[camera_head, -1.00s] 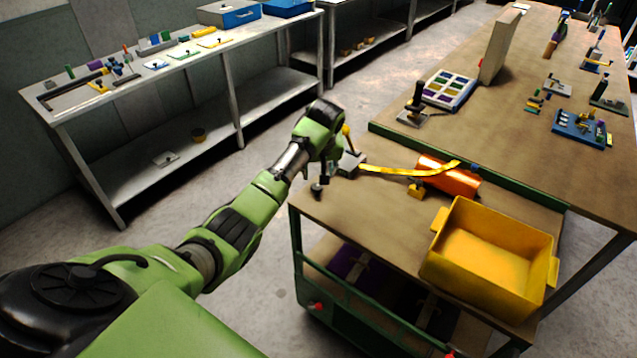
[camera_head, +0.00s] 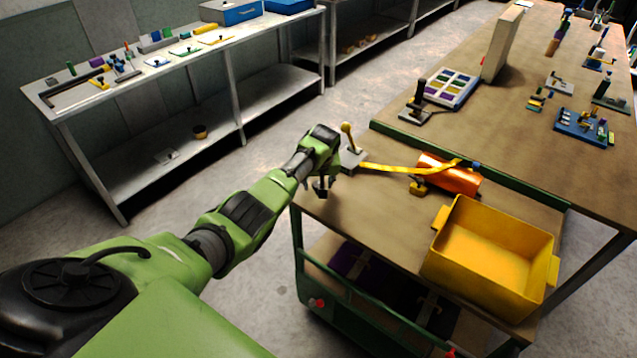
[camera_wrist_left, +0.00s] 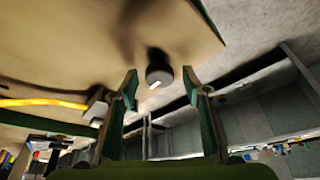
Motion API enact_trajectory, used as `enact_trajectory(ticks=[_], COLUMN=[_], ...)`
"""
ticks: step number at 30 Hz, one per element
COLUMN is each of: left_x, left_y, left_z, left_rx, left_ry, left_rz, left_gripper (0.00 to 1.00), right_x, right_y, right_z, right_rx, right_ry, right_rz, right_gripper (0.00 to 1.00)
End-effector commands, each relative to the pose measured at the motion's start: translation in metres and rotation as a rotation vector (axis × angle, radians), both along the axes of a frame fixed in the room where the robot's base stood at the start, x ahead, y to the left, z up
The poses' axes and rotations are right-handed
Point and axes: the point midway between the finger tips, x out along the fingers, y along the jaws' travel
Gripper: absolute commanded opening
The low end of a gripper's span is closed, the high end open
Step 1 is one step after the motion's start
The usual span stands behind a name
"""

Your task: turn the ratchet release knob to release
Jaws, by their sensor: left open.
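The release knob (camera_wrist_left: 158,76) is a short dark round knob with a white mark, near the corner of the wooden cart top (camera_head: 345,212). In the left wrist view it shows between and beyond my fingertips; I cannot tell whether they touch it. My left gripper (camera_head: 322,185) is open and points down at that corner, mostly hiding the knob in the head view. A grey ratchet block (camera_head: 351,160) with a yellow-tipped lever stands just behind. A yellow strap (camera_head: 390,169) runs from it to an orange cylinder (camera_head: 449,174). My right gripper is out of view.
A yellow bin (camera_head: 490,262) stands at the cart's front right. A small yellow block (camera_head: 418,188) lies by the cylinder. A larger bench (camera_head: 520,120) with fixtures is behind.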

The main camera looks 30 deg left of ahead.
Motion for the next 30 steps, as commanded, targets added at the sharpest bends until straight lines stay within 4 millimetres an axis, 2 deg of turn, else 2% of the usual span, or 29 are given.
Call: enact_trajectory(ticks=[4, 5, 6, 9, 20, 30], left_x=[0.0, 0.0, 0.0, 0.0, 0.0, -0.001], left_y=[0.0, 0.0, 0.0, 0.0, 0.0, 0.002], left_z=[0.0, 0.0, 0.0, 0.0, 0.001, 0.002], left_rx=[-0.001, -0.001, -0.001, -0.001, 0.0, -0.001], left_ry=[-0.001, -0.001, -0.001, -0.001, 0.0, -0.001], left_rz=[0.0, 0.0, 0.0, 0.0, -0.033, -0.242], left_gripper=[0.43, 0.38, 0.28, 0.06, 0.06, 0.06], right_x=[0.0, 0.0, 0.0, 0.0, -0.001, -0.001], right_y=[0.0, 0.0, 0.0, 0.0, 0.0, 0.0], right_z=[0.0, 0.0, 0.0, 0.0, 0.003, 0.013], right_rx=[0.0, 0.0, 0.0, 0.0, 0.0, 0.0], right_ry=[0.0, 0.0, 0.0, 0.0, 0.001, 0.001], right_rz=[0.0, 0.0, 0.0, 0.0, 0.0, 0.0], right_gripper=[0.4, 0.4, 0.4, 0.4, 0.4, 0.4])
